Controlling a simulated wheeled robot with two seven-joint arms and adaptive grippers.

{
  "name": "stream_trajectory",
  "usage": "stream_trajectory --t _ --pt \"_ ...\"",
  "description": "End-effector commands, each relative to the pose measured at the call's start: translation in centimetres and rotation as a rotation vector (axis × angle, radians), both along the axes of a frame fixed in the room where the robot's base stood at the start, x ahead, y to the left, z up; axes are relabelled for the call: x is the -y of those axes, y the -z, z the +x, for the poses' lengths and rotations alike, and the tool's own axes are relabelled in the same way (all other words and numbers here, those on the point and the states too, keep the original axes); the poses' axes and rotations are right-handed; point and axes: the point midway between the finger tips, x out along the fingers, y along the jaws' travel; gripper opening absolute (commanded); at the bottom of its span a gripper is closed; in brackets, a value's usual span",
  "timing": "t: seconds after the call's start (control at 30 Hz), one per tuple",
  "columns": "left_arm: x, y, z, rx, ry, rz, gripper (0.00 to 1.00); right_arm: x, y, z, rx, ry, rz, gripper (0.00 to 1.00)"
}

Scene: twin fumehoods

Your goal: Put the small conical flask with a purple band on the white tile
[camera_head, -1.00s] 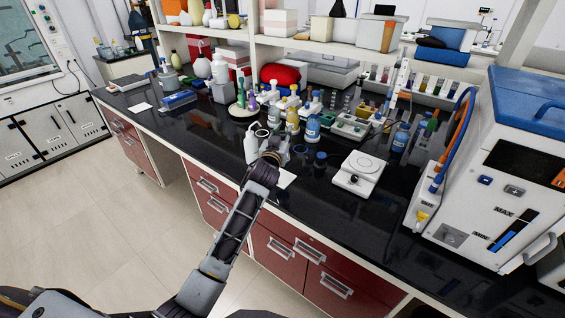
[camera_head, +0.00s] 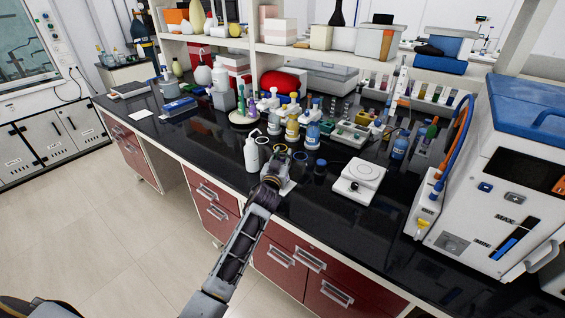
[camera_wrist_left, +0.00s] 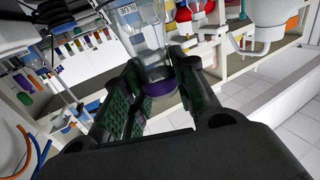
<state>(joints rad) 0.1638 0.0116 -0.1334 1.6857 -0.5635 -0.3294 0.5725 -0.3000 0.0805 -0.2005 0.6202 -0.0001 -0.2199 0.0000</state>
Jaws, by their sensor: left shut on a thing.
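The small conical flask with a purple band (camera_wrist_left: 160,87) is clear glass and sits between the green-padded fingers of my left gripper (camera_wrist_left: 155,100) in the left wrist view. The fingers are shut on it. In the head view my left gripper (camera_head: 280,160) is over the front of the black bench, just right of a white wash bottle; the flask is largely hidden there. A white flat piece, seemingly the white tile (camera_head: 289,187), shows partly from behind the gripper and wrist. I cannot tell the gap between flask and tile. My right gripper is not in view.
The white wash bottle (camera_head: 251,155) stands close at the gripper's left. A blue-capped jar (camera_head: 320,167) and a white balance (camera_head: 358,182) stand to the right. Several bottles crowd behind. A white card (camera_head: 141,114) lies far left; the bench front between is clear.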

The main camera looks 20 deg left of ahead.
Motion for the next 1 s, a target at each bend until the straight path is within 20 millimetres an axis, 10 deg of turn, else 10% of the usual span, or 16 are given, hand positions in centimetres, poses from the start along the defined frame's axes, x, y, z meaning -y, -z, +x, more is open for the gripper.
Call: stream_trajectory --t 0.67,0.7,1.0 --pt "0.0 2.3 0.0 0.000 0.001 0.000 0.01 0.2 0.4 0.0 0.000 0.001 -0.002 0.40" --pt "0.0 2.4 0.0 -0.001 0.001 0.000 0.29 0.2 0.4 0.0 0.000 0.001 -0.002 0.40" --pt "0.0 2.3 0.0 -0.001 0.000 0.000 0.49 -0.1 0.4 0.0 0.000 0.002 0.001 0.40"
